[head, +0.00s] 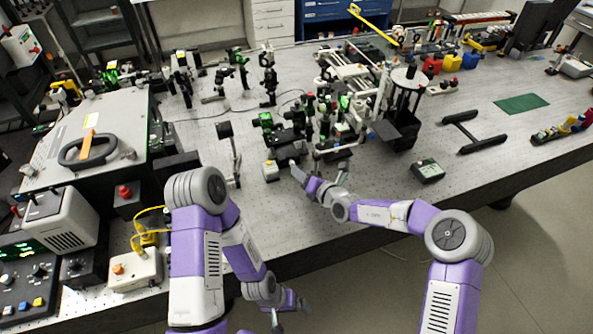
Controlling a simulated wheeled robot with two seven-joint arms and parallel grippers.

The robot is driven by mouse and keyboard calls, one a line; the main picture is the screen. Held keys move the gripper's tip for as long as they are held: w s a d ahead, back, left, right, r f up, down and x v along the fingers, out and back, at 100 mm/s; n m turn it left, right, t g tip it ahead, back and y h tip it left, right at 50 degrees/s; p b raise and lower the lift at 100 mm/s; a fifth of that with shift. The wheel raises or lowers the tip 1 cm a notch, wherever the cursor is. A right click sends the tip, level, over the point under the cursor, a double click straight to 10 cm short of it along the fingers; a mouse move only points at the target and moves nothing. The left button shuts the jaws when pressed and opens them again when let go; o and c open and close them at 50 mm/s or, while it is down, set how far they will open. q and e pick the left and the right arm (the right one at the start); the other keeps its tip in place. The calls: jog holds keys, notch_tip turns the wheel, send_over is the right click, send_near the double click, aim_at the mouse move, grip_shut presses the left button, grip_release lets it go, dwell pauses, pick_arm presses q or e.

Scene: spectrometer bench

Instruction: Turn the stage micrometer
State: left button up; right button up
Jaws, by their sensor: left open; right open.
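A dense cluster of black optical stages and mounts (335,120) with green parts stands mid-bench. The stage micrometer is too small to pick out for certain among these parts. My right gripper (296,167) is open at the cluster's front left edge, close to the black stage (288,138). Whether it touches anything there cannot be told. My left gripper (275,318) is open and low, in front of the bench's front edge, away from the optics.
A small pale box (270,171) sits just left of my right gripper. A slim black post (235,165) stands further left. A dark meter (428,171) lies to the right. A large grey instrument (92,135) fills the left side. Bare bench (460,100) shows at right.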

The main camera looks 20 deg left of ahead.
jog(key=shift+b+x, duration=0.3)
jog(key=shift+x, duration=2.1)
jog(key=shift+d+f, duration=0.1)
jog(key=shift+d, duration=0.05)
jog(key=shift+c, duration=0.3)
grip_shut()
